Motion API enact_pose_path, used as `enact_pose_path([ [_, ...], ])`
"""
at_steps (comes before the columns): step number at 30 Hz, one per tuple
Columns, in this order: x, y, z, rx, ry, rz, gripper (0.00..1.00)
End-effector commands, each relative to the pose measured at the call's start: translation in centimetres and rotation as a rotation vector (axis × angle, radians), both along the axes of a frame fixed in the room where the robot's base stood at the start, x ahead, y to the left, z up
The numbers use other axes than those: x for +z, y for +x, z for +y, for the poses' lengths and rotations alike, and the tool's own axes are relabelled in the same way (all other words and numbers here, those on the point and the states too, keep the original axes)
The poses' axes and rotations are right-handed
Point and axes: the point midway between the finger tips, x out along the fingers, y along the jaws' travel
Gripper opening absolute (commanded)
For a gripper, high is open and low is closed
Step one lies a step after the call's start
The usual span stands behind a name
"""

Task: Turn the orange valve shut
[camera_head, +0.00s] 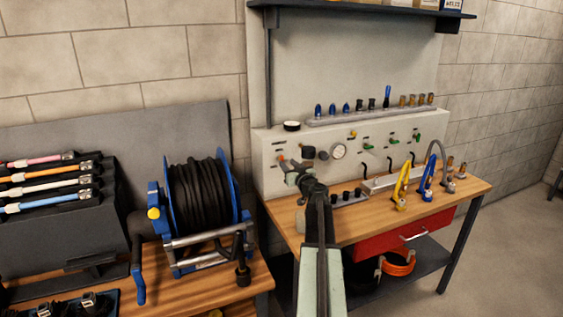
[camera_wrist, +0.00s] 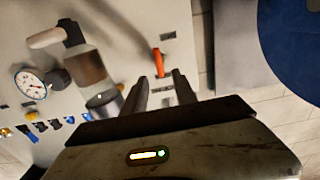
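The orange valve (camera_wrist: 158,62) is a small orange lever on the pale panel, standing roughly upright in the wrist view. In the head view the valve (camera_head: 281,157) is a tiny orange spot at the panel's left, partly hidden by my gripper (camera_head: 290,168). In the wrist view my gripper (camera_wrist: 160,88) has its two dark fingers apart, with nothing held between them. The lever shows just beyond the fingertips, in line with the gap. I cannot tell whether a finger touches it.
A pressure gauge (camera_wrist: 30,84) and a cylindrical fitting (camera_wrist: 88,66) sit beside the valve on the panel. A blue hose reel (camera_head: 198,200) stands left of my arm. Yellow (camera_head: 401,186) and blue (camera_head: 427,181) tools stand on the bench at right.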

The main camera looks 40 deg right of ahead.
Motion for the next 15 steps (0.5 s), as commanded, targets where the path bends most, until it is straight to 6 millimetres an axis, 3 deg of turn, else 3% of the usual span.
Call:
enact_pose_path([
  [6,0.0,4.2,-1.6,0.004,0.0,0.0,0.34],
  [15,0.0,4.9,-1.7,0.003,0.0,0.0,0.34],
])
